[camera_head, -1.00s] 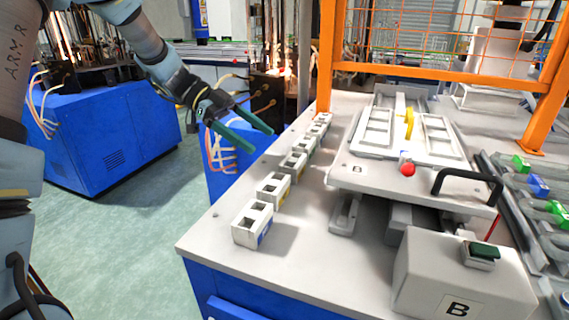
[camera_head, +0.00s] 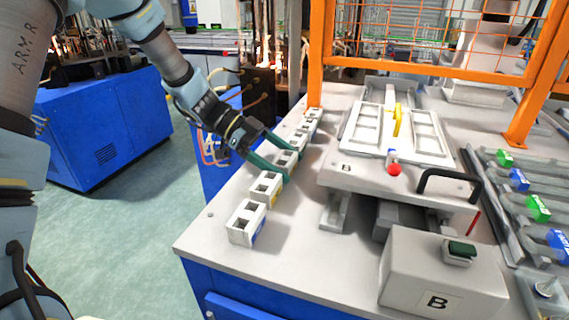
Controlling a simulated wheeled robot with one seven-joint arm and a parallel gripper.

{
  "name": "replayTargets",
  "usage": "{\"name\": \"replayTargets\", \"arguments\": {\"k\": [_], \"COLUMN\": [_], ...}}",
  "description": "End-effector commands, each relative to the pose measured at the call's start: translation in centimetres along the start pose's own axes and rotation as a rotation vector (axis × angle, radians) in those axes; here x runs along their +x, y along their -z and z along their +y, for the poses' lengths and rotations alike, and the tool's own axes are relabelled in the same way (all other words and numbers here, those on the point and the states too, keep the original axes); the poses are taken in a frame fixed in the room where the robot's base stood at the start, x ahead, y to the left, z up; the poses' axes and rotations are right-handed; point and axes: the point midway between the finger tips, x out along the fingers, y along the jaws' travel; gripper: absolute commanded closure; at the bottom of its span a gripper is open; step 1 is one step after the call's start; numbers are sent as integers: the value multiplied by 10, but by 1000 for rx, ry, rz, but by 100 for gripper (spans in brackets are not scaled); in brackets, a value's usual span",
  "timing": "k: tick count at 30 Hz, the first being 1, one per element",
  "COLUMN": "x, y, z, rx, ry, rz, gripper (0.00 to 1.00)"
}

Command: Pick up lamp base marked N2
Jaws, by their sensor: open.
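A row of several white blocks with square openings runs along the left edge of the table; I take these for the lamp bases. The nearest white block (camera_head: 247,223) has a blue label, and the second white block (camera_head: 265,188) has a yellow one. No N2 mark is readable on any block. My gripper (camera_head: 292,166) has green fingers, spread apart and pointing to the lower right. They are over the row at the third white block (camera_head: 286,158), which shows partly between them. I cannot tell whether they touch it. The fingers partly hide the blocks there.
A box marked B (camera_head: 440,270) is at the front. An orange guard frame (camera_head: 420,72) rises behind. The table (camera_head: 300,262) is clear at front left.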

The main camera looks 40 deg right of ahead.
Motion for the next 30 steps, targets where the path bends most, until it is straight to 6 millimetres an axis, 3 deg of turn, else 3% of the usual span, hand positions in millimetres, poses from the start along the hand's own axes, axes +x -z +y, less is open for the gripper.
{"name": "replayTargets", "arguments": {"k": [5,23,30], "x": [0,0,-1], "y": [0,0,1], "z": [0,0,0], "rx": [0,0,0], "ry": [0,0,0], "rz": [0,0,0], "gripper": [2,70,72]}}
